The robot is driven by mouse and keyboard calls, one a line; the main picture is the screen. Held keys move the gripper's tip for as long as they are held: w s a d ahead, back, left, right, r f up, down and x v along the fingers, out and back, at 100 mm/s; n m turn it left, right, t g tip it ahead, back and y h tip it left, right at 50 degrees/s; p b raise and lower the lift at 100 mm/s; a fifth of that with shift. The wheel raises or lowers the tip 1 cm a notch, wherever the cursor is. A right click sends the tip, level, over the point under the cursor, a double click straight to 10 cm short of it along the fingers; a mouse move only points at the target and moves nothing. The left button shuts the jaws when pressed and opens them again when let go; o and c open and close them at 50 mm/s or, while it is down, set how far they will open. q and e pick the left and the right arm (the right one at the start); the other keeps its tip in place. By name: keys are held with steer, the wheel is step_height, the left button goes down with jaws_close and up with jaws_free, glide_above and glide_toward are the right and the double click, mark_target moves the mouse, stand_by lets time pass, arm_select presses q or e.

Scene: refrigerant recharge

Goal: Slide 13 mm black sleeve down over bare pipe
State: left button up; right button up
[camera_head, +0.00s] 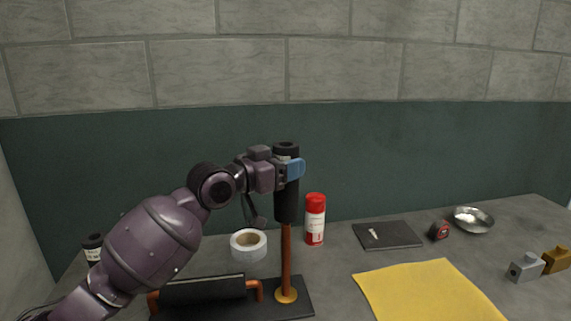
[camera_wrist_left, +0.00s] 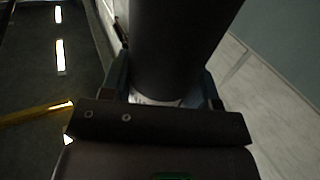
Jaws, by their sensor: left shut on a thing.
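The black sleeve (camera_head: 287,205) is a thick upright tube around the upper part of the copper pipe (camera_head: 286,250). The pipe's lower part shows bare below the sleeve, down to a brass-coloured flange on a black base plate (camera_head: 303,303). My left gripper (camera_head: 288,170) is shut on the sleeve near its top, with a blue finger across it. In the left wrist view the sleeve (camera_wrist_left: 180,45) stands between the two fingers, and a pale band shows at its lower visible end. My right gripper is not in view.
A white tape roll (camera_head: 248,245) and a red-capped can (camera_head: 315,220) stand close to the pipe. A black-wrapped horizontal pipe (camera_head: 202,289) lies at left. A yellow cloth (camera_head: 430,292), dark pad (camera_head: 388,235), tape measure (camera_head: 439,231) and metal bowl (camera_head: 474,219) lie right.

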arm_select(q)
steer(key=shift+f, duration=0.2)
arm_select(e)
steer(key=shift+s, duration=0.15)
arm_select(q)
step_height(320, 180, down, 4)
steer(key=shift+r+b, duration=0.2)
steer(key=shift+b, duration=0.5)
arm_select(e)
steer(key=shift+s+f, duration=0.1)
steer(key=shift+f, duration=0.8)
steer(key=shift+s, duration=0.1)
